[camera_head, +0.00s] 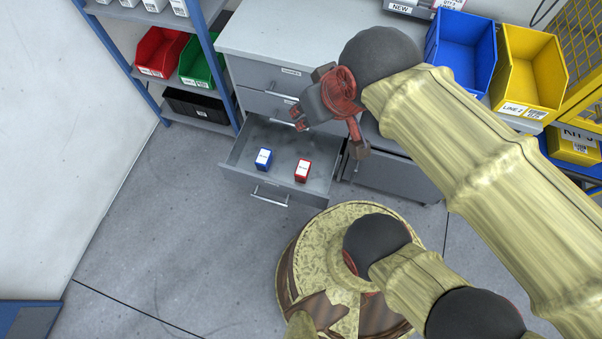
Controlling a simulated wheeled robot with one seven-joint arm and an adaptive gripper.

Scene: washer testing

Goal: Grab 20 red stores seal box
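A small red box (303,171) with a white label on top stands in the open drawer (234,161) of the grey cabinet. A similar blue box (263,159) stands to its left in the same drawer, with a gap between them. My gripper (328,133) is above the back part of the drawer, its two red and dark fingers spread wide apart. It is open, with nothing between the fingers, and appears higher than the boxes and apart from them. The label text on the boxes is too small to read.
A shelf rack (214,55) at left holds a red bin (160,52) and a green bin (198,66). A blue bin (461,48) and a yellow bin (527,71) stand at right, near my arm. The cabinet top (290,32) is mostly clear.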

